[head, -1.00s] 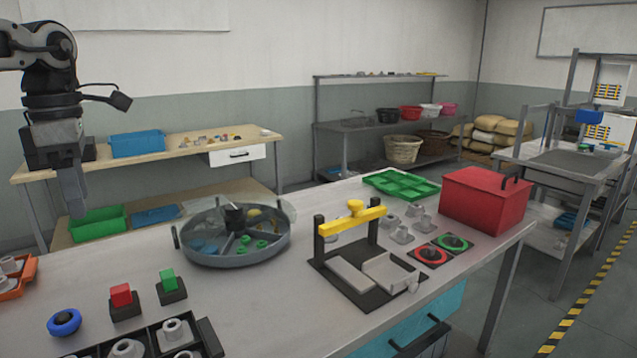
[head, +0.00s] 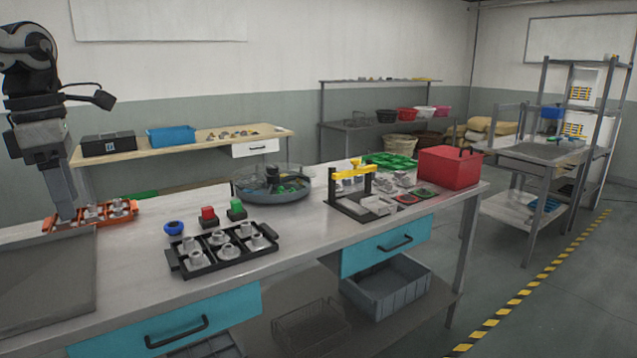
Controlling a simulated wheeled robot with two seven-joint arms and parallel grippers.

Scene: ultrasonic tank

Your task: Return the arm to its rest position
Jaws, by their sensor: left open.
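My left arm comes in from the upper left. Its gripper (head: 65,205) points straight down in front of the orange tray (head: 120,217), over the left part of the workbench. The jaws are open and I see nothing held between them. The fingers overlap the tray's left end in the picture; I cannot tell whether they touch it. My right gripper is not in the picture.
A grey panel (head: 45,285) lies at the bench's left front. A black tray (head: 185,270) of grey metal parts, a round tank (head: 305,190), a yellow-barred fixture (head: 352,170) and a red box (head: 448,168) stand along the bench (head: 310,238).

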